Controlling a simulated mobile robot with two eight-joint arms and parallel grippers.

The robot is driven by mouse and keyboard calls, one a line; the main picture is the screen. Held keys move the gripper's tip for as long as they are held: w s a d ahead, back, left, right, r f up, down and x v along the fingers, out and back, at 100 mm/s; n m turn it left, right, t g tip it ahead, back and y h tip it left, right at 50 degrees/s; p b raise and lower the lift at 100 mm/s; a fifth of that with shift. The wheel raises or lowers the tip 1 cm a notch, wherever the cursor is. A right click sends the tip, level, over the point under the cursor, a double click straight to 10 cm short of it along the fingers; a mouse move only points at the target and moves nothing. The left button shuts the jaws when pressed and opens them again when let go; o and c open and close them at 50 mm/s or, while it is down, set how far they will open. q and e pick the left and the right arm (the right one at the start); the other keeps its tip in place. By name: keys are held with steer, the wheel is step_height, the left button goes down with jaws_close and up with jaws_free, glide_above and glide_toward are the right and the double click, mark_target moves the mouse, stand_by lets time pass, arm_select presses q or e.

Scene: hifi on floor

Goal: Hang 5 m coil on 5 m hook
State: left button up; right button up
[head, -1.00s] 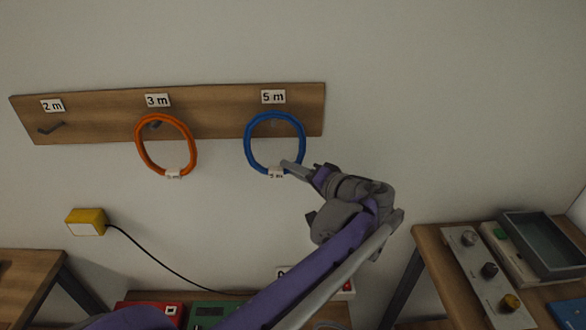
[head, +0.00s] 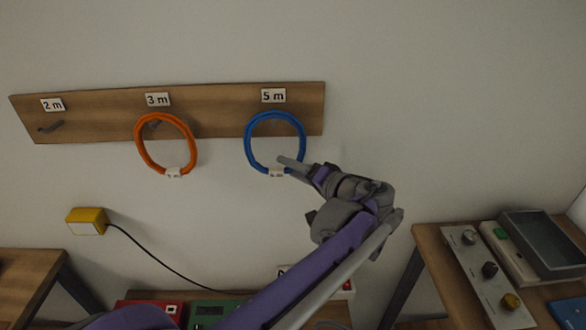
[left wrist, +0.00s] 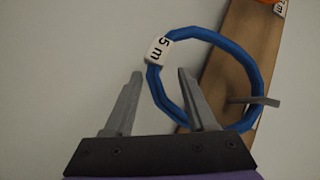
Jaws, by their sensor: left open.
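The blue 5 m coil (head: 248,150) hangs on the wall board under the 5 m label (head: 273,96). In the left wrist view the grey 5 m hook (left wrist: 262,101) passes through the loop of the blue coil (left wrist: 256,78), which rests around it. The coil's white 5 m tag (left wrist: 157,51) is at its lower edge. My left gripper (head: 288,166) is beside the lower right of the coil. My right gripper is not in view.
The wooden hook board (head: 221,118) also carries an orange coil (head: 193,150) under the 3 m label and an empty 2 m hook (head: 52,127). A yellow box (head: 86,221) with a black cable is on the wall below. A bench with devices (head: 500,295) stands at right.

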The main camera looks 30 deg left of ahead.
arm_select(q)
steer(key=shift+d, duration=0.1)
steer(key=v, duration=1.1)
steer(key=shift+f+b, duration=1.95)
steer(key=shift+f, duration=1.55)
steer(key=s+d+p, duration=0.1)
steer(key=s+d, duration=0.4)
steer(key=s, duration=0.5)
steer(key=shift+s+d+p, duration=0.2)
steer(key=shift+d+p, duration=0.15)
steer(key=shift+d, duration=0.05)
